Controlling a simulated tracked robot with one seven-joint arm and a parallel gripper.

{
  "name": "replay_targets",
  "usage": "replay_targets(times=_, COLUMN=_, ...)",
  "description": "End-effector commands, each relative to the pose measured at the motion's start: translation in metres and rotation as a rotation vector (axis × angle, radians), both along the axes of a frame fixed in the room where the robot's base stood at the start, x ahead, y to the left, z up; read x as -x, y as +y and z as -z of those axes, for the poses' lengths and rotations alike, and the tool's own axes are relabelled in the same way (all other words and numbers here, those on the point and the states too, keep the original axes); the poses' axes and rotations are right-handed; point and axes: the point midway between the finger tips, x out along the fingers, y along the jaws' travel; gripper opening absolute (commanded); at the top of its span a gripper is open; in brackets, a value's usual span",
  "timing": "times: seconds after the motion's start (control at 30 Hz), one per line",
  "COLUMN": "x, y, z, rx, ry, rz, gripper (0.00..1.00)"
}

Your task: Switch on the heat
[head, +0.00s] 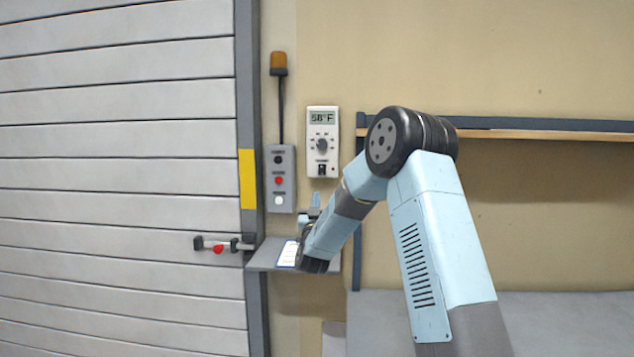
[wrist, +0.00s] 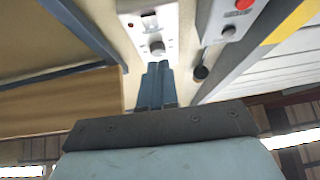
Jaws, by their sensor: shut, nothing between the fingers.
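The white thermostat (head: 331,149) hangs on the wall, with a display (head: 322,117) that seems to read 58°F or 56°F. A round dial (head: 322,144) sits mid-face and a small black switch (head: 322,170) near the bottom; its position cannot be told. My gripper (head: 315,196) is below the thermostat in the head view, partly hidden by my wrist. In the wrist view the thermostat appears upside down, with the dial (wrist: 157,48) just beyond the fingertips. My gripper (wrist: 158,66) is shut and empty there. A small red spot (wrist: 131,25) shows on the face. Contact is not visible.
A grey control box (head: 280,178) with black, red and white buttons and an amber lamp (head: 278,63) above is left of the thermostat. A small shelf (head: 265,255) with a paper lies below. A roller door (head: 120,150) fills the left; a wooden-edged shelf (head: 545,135) is right.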

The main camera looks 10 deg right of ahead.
Motion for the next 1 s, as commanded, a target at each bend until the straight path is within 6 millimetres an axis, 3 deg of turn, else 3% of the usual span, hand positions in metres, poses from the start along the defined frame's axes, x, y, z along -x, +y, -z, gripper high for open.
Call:
replay_targets(times=0.2, x=-0.001, y=-0.005, z=0.011, rx=-0.007, ry=-0.048, rz=0.040, gripper=0.00)
replay_targets(times=0.57, x=-0.001, y=-0.005, z=0.010, rx=-0.005, ry=-0.050, rz=0.040, gripper=0.00)
replay_targets(times=0.77, x=-0.014, y=-0.009, z=-0.001, rx=-0.006, ry=-0.051, rz=0.039, gripper=0.00)
replay_targets(times=1.0, x=-0.045, y=-0.019, z=-0.026, rx=-0.006, ry=-0.052, rz=0.040, gripper=0.00)
